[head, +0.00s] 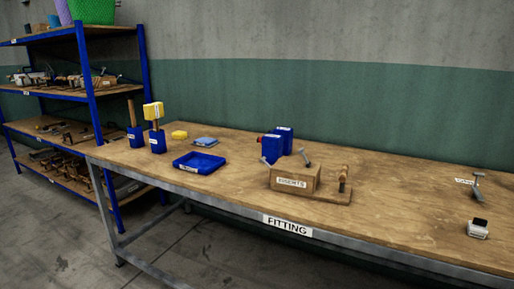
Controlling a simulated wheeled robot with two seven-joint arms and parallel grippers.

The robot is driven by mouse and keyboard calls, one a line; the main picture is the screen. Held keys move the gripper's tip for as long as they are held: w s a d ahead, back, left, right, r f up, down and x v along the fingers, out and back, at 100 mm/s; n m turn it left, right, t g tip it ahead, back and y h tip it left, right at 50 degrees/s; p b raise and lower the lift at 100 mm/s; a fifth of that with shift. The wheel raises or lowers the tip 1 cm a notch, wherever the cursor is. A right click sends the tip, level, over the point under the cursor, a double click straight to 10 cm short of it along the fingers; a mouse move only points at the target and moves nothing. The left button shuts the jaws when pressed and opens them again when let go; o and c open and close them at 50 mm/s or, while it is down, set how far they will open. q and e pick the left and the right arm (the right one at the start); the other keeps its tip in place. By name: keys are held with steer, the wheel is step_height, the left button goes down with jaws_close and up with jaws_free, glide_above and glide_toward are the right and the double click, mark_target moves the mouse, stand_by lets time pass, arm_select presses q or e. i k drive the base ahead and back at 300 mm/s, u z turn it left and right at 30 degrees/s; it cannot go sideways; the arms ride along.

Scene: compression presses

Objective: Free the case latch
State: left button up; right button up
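A small wooden case (313,185) with a white label on its front stands on the workbench, right of the middle. A grey metal lever (305,156) sticks up at its top, tilted. A second grey lever end (265,160) shows at its left side. A wooden board (328,197) lies under or beside its right end and carries an upright wooden handle (344,173). I cannot tell which part is the latch or whether it is fastened. Neither of my grippers is in view.
Blue containers (284,140) stand just behind the case. A blue tray (199,171) and blue holders (157,141) are to the left. A metal lever piece (477,188) and a small white box (477,230) are at right. The bench between is clear. Shelving (86,72) stands far left.

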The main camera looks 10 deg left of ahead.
mark_target(308, 164)
steer(key=u, duration=0.45)
steer(key=i, duration=0.9)
steer(key=u, duration=0.05)
